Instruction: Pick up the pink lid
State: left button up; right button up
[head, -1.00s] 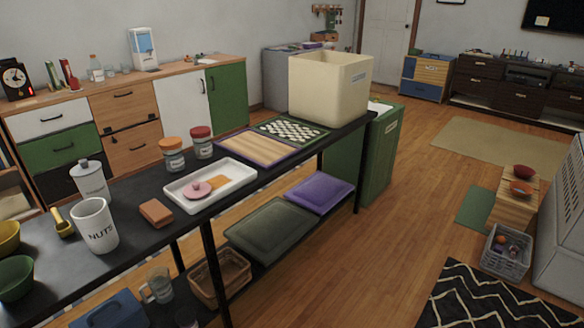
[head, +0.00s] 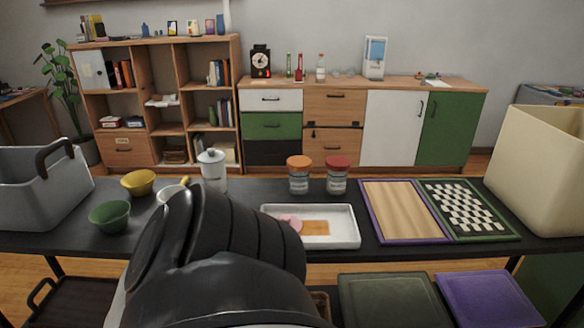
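The pink lid (head: 290,222) lies in the left part of a white tray (head: 345,239) on the black table. Part of the lid is hidden behind my dark arm, which fills the lower middle of the head view. A flat tan-orange piece (head: 315,227) lies beside the lid in the tray. Neither gripper's fingers can be made out, so I cannot see whether either touches the lid.
Two jars, one orange-topped (head: 299,175) and one red-topped (head: 336,175), stand behind the tray. Game boards (head: 405,208) and a cream bin (head: 545,170) are to the right. Bowls (head: 110,216), a canister (head: 212,170) and a grey basket (head: 40,190) are left.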

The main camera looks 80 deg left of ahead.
aim_at(296, 224)
jog(key=u, duration=1)
jog(key=i, duration=0.95)
jog(key=u, duration=1.05)
